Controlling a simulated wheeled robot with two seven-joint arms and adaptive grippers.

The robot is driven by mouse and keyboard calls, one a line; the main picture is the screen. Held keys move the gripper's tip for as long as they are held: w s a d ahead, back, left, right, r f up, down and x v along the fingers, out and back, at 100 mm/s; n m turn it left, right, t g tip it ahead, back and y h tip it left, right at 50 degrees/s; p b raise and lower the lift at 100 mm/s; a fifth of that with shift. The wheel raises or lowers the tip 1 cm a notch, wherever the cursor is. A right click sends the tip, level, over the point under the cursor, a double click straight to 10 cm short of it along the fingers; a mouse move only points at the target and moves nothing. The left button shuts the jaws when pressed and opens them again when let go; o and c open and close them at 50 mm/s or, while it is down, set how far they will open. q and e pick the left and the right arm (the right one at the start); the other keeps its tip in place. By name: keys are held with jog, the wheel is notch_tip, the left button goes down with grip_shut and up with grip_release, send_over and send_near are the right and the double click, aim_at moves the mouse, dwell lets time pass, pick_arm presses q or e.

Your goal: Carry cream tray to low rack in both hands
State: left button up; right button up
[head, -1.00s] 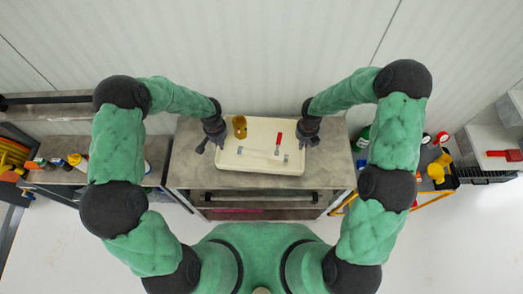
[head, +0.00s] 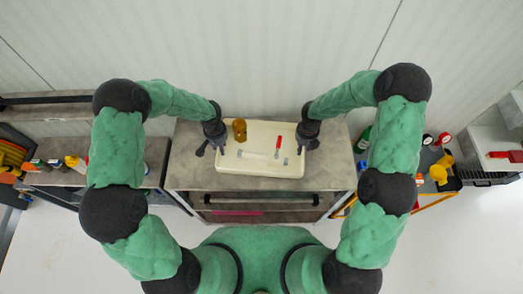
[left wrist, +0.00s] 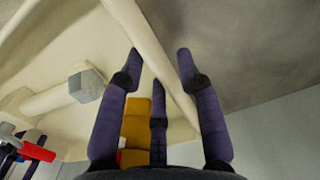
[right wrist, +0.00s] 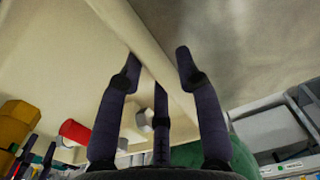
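The cream tray (head: 262,170) lies flat on the bench top, with a yellow part (head: 240,130), a pale rod with grey ends (head: 253,154) and a red-handled piece (head: 279,143) in it. My left gripper (head: 211,146) is at the tray's left edge. In the left wrist view its fingers (left wrist: 160,65) stand apart on either side of the tray wall (left wrist: 165,75). My right gripper (head: 306,142) is at the right edge. In the right wrist view its fingers (right wrist: 158,65) also straddle the wall (right wrist: 150,50), with a gap on the outer side.
The grey bench (head: 190,170) has bare top around the tray and shelves below. A lower shelf unit with bottles (head: 73,161) stands at left. A cart with yellow parts and gauges (head: 438,174) stands at right. The back wall is close behind; the floor in front is clear.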

pick_arm(q)
notch_tip(320, 180, up, 12)
pick_arm(e)
notch_tip(320, 180, up, 12)
dwell(0.8)
pick_arm(q)
jog(key=shift+f, duration=0.1)
dwell(0.4)
